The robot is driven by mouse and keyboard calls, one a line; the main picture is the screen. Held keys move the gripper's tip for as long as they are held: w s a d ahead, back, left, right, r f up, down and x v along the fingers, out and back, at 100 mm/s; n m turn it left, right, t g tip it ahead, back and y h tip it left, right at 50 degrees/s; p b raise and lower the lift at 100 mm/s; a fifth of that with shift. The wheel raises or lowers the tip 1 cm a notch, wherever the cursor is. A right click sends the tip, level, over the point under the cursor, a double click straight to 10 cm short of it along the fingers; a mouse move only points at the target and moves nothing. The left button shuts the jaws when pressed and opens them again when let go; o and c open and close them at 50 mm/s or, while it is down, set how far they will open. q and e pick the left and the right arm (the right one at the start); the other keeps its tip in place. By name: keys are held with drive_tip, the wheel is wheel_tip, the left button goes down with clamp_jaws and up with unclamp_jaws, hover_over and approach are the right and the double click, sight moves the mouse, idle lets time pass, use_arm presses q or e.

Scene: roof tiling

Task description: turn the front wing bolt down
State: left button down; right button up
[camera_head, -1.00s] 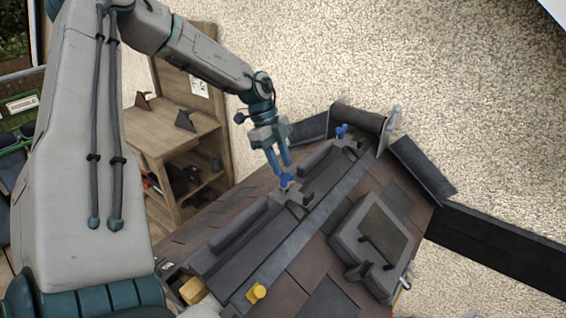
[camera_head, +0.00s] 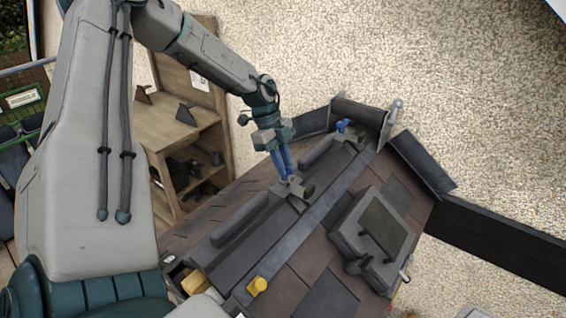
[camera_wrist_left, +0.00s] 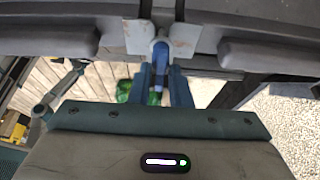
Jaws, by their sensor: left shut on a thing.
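My left gripper (camera_head: 287,172) comes down from the upper left, its blue fingers closed on the blue front wing bolt (camera_wrist_left: 160,50). The bolt stands in a grey clamp bracket (camera_head: 302,200) on the roof ridge, and the fingers hide most of it in the head view. In the left wrist view the left gripper (camera_wrist_left: 161,78) has a finger on each side of the bolt, in front of a pale metal plate (camera_wrist_left: 183,42). A second blue wing bolt (camera_head: 342,126) stands farther along the ridge, apart from the gripper. My right gripper is not in view.
Dark ridge pieces (camera_head: 240,221) lie along the roof on both sides of the bracket. A grey roof window (camera_head: 372,237) and a yellow piece (camera_head: 257,286) are on the near slope. A wooden shelf (camera_head: 188,135) stands behind the roof on the left.

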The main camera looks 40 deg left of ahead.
use_arm(q)
drive_tip(key=m+b, duration=0.2)
drive_tip(key=b, duration=0.1)
drive_tip(key=m+g+b, duration=0.1)
drive_tip(key=m+b, duration=0.1)
drive_tip(key=b, duration=0.2)
drive_tip(key=m+g+b, duration=0.1)
drive_tip(key=m+b, duration=0.1)
drive_tip(key=b, duration=0.1)
drive_tip(key=shift+w+f+y, duration=0.2)
drive_tip(key=shift+w+y, duration=0.1)
drive_tip(key=shift+r+m+g+b, duration=0.2)
drive_tip(key=shift+m+g+b, duration=0.1)
drive_tip(key=shift+m, duration=0.2)
drive_tip(key=shift+r, duration=0.15)
